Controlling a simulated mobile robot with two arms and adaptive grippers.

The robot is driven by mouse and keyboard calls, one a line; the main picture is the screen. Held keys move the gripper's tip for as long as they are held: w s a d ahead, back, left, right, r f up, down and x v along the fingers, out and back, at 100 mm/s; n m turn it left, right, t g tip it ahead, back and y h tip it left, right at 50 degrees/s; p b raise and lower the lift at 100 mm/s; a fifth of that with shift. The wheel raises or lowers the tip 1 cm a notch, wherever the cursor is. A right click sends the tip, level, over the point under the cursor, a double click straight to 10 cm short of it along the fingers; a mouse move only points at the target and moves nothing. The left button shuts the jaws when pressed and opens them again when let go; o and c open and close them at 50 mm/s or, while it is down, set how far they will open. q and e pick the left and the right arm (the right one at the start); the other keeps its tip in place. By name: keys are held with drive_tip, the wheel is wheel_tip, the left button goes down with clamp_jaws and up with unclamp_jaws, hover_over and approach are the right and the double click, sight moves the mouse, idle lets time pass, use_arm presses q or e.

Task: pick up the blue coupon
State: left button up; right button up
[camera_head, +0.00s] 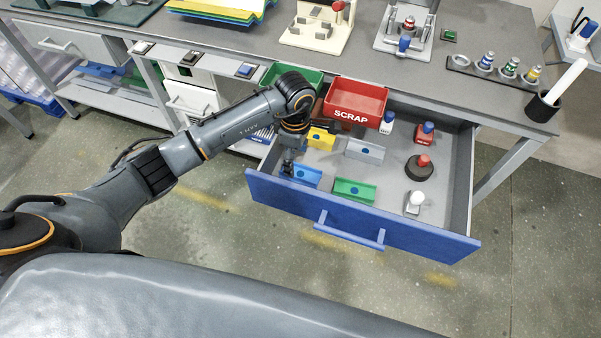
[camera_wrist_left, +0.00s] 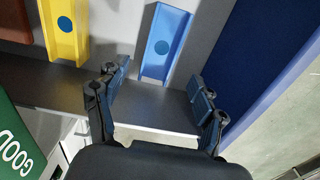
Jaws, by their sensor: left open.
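The blue coupon (camera_head: 307,175) is a short blue channel piece with a darker round dot. It lies in the front left of the open drawer, partly hidden by my gripper in the head view. My left gripper (camera_head: 287,168) hangs at the drawer's left side, beside the coupon. In the left wrist view the blue coupon (camera_wrist_left: 167,42) shows beyond the fingers, and my left gripper (camera_wrist_left: 158,88) is open with nothing between its fingers. My right gripper is not in view.
The drawer (camera_head: 400,225) also holds a yellow coupon (camera_head: 320,139), a grey coupon (camera_head: 365,151), a green coupon (camera_head: 354,190) and a black round item with a red top (camera_head: 420,168). A red SCRAP bin (camera_head: 355,101) and a green bin (camera_head: 277,74) stand behind.

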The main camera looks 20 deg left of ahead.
sight(296, 172)
use_arm(q)
drive_tip(key=shift+a+f, duration=0.1)
drive_tip(key=shift+f, duration=3.1)
drive_tip(key=shift+c, duration=0.4)
drive_tip(key=c, duration=1.2)
drive_tip(key=shift+o, duration=0.2)
drive_tip(key=shift+w+r, duration=0.1)
